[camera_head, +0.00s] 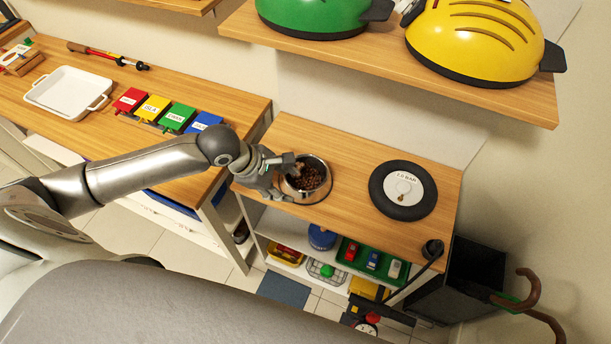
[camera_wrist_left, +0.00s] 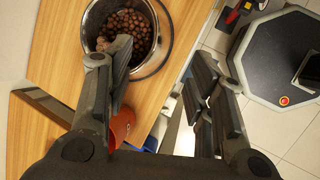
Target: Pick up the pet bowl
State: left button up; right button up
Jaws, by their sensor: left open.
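The pet bowl (camera_head: 326,170) is a round steel bowl of brown kibble, standing upright on the wooden top of the low shelf unit (camera_head: 345,150). It also shows at the top of the left wrist view (camera_wrist_left: 94,18). My left gripper (camera_head: 284,174) is at the bowl's left side in the head view, open and with nothing held. In the left wrist view my gripper's fingers (camera_wrist_left: 163,62) are apart; one overlaps the bowl's opening and the other appears outside its rim. I cannot tell whether either touches the bowl. My right gripper is not in view.
A black round disc with a white label (camera_head: 403,190) lies right of the bowl. Above, a wall shelf (camera_head: 345,58) carries green (camera_head: 310,15) and yellow (camera_head: 475,40) domes. A longer counter with a white tray (camera_head: 68,92) is at left. Bare wood lies between bowl and disc.

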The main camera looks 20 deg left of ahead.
aim_at(299, 191)
pick_arm(q)
jog(key=x, duration=0.4)
jog(key=shift+w+f, duration=0.15)
jog(key=shift+w, duration=0.25)
jog(key=shift+p+x, duration=0.5)
jog(key=shift+x, duration=1.7)
jog(key=shift+a, duration=0.15)
grip_shut()
